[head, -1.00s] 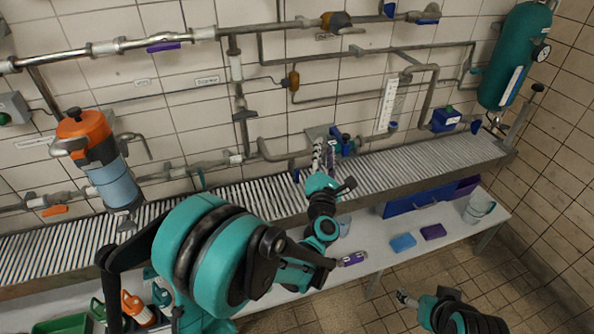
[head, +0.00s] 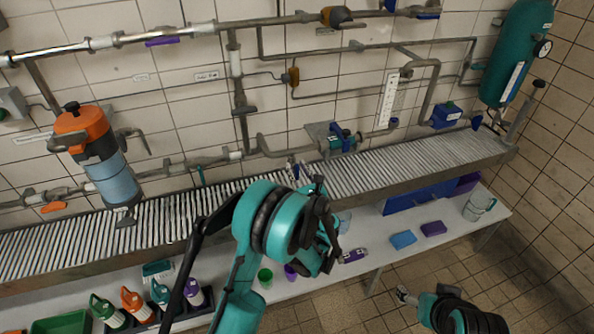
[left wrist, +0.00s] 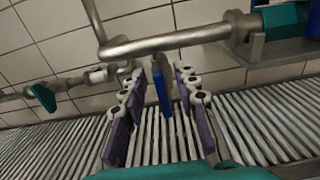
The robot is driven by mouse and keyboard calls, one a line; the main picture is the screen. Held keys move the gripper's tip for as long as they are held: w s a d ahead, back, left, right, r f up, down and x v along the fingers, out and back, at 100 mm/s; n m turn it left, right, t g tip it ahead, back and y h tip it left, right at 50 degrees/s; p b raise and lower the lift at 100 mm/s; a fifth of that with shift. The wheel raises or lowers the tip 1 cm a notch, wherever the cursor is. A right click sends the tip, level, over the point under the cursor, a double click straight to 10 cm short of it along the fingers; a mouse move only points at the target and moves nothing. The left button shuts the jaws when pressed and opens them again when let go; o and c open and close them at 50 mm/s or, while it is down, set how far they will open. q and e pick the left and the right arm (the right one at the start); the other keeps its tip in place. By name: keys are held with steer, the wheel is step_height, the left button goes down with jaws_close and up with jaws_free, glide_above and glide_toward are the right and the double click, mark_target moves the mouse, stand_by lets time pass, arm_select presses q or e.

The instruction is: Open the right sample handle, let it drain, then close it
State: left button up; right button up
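A blue handle (left wrist: 161,86) hangs below the end of a grey pipe in the left wrist view. A green handle (left wrist: 44,97) sits on the pipework further left; it also shows in the head view (head: 200,176). My left gripper (left wrist: 157,74) is open, its two purple-padded fingers on either side of the blue handle with gaps to it. Whether the handle lies fully between the pads or just beyond them, I cannot tell. In the head view my left gripper (head: 298,170) is above the grating and hides the handle. My right gripper (head: 405,296) is low at the right, its fingers too small to judge.
A slatted grating (head: 400,166) runs along the wall under the pipes. A teal and blue device (head: 343,140) stands on a plate just right of my left gripper. The bench below holds bottles (head: 132,302), a blue sponge (head: 403,240) and a clear jug (head: 478,207).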

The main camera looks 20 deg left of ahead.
arm_select(q)
steer(key=shift+w+a, duration=0.15)
steer(key=shift+w, duration=0.1)
steer(key=shift+c, duration=0.3)
jaws_close()
